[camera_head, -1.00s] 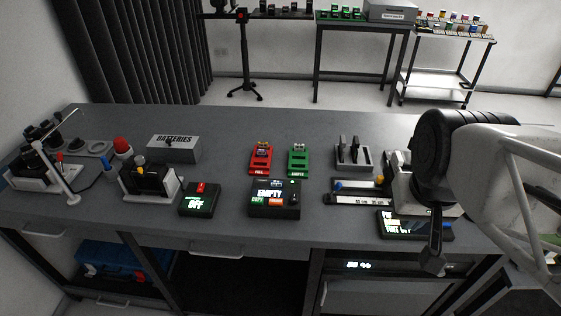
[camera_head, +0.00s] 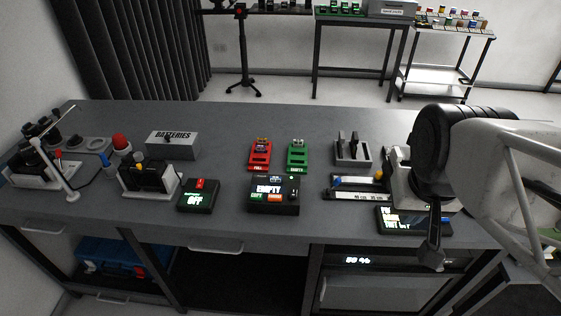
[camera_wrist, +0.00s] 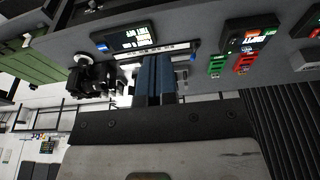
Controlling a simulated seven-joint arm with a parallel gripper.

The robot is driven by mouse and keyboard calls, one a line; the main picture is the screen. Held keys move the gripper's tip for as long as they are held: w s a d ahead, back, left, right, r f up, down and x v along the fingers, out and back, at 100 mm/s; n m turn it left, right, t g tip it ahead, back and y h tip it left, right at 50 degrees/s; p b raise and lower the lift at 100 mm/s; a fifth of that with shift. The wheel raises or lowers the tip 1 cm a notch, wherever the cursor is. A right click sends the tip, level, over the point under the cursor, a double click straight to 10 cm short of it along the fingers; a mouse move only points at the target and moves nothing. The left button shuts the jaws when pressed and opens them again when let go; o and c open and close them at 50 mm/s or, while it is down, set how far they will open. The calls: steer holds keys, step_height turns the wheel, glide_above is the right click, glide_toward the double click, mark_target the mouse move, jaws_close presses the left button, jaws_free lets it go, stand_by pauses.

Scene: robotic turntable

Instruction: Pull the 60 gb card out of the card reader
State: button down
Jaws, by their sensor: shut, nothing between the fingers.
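A black box with a lit screen reading EMPTY (camera_head: 273,195) stands mid-bench and looks like the card reader. It also shows at the upper right of the wrist view (camera_wrist: 250,35). A small light part shows at its right side; I cannot tell whether it is a card. No 60 gb label is readable. My gripper (camera_head: 432,258) hangs at the bench's front right edge, well to the right of this box. In the wrist view its blue-grey fingers (camera_wrist: 155,78) are together, with nothing between them.
A red holder (camera_head: 260,155) and a green holder (camera_head: 298,156) stand behind the box. A lit display unit (camera_head: 413,221) and a grey-white machine (camera_head: 401,178) are close to my gripper. A black OFF unit (camera_head: 198,196) is left of the box. The bench front strip (camera_head: 325,222) is mostly bare.

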stand_by(0.4)
steer(key=c, duration=1.2)
jaws_free()
steer(key=shift+w+a, duration=0.1)
steer(key=shift+w, duration=0.15)
steer(key=shift+c, duration=0.2)
steer(key=shift+o, duration=0.4)
steer(key=w+a+n, duration=0.4)
steer(key=w, duration=0.4)
steer(key=shift+w+f+n+g, duration=0.25)
steer(key=shift+n+g, duration=0.05)
steer(key=shift+n, duration=0.1)
steer(key=n+g, duration=0.2)
steer(key=n, duration=1.1)
glide_above(274, 177)
steer(key=f, duration=1.2)
steer(key=shift+d+f, duration=0.25)
steer(key=shift+f, duration=0.15)
steer(key=shift+a+f, duration=0.2)
steer(key=shift+a, duration=0.05)
steer(key=shift+f, duration=0.1)
